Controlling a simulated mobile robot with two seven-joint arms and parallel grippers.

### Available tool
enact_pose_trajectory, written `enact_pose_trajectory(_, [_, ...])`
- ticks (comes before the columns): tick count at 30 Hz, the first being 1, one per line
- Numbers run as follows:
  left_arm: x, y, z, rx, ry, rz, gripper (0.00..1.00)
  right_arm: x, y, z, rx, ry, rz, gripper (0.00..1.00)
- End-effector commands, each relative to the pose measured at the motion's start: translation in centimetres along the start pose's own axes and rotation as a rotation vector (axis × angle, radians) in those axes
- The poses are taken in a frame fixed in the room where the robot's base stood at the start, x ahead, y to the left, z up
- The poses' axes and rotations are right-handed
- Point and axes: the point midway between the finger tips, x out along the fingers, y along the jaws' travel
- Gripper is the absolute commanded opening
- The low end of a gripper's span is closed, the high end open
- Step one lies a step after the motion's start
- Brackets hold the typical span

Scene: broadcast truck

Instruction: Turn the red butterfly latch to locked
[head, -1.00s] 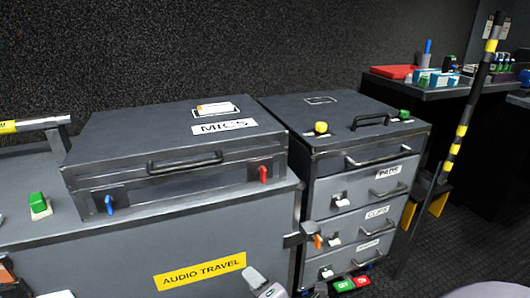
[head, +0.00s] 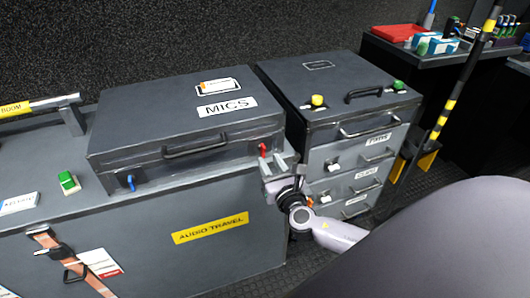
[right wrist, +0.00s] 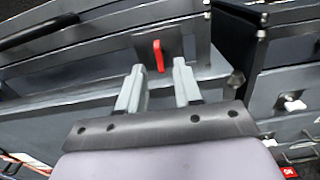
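The red butterfly latch (head: 262,150) is on the right of the front face of the grey MICS case (head: 150,163). Its handle looks roughly upright. In the right wrist view the red latch (right wrist: 158,55) shows just beyond and between the fingertips, with no finger visibly touching it. My right gripper (head: 280,165) is in front of the case's right end; in the right wrist view its fingers (right wrist: 160,78) are apart and empty. A blue latch (head: 131,183) is on the left of the same face. My left gripper is not in view.
The case lies on a large grey trunk (head: 150,262) labelled AUDIO TRAVEL. A drawer cabinet (head: 335,125) stands close on the right. A black case handle (head: 194,147) sticks out left of the red latch. A green block (head: 68,183) lies on the trunk's left part.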

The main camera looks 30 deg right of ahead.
Motion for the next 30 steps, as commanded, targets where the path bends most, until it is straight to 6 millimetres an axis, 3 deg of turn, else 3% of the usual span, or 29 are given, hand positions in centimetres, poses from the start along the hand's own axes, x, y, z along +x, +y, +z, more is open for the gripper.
enact_pose_trajectory(9, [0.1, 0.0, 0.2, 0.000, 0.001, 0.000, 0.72, 3.7, 0.1, -0.1, 0.003, 0.001, 0.001, 0.34])
enact_pose_trajectory(21, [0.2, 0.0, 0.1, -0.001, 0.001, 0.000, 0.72, 4.2, 0.1, 0.0, 0.004, 0.002, 0.001, 0.34])
enact_pose_trajectory(24, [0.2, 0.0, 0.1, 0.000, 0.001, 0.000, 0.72, 4.2, 0.1, 0.0, 0.004, 0.002, 0.001, 0.01])
enact_pose_trajectory(30, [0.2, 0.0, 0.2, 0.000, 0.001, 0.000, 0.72, 4.2, 0.1, -0.1, 0.006, 0.002, 0.001, 0.00])
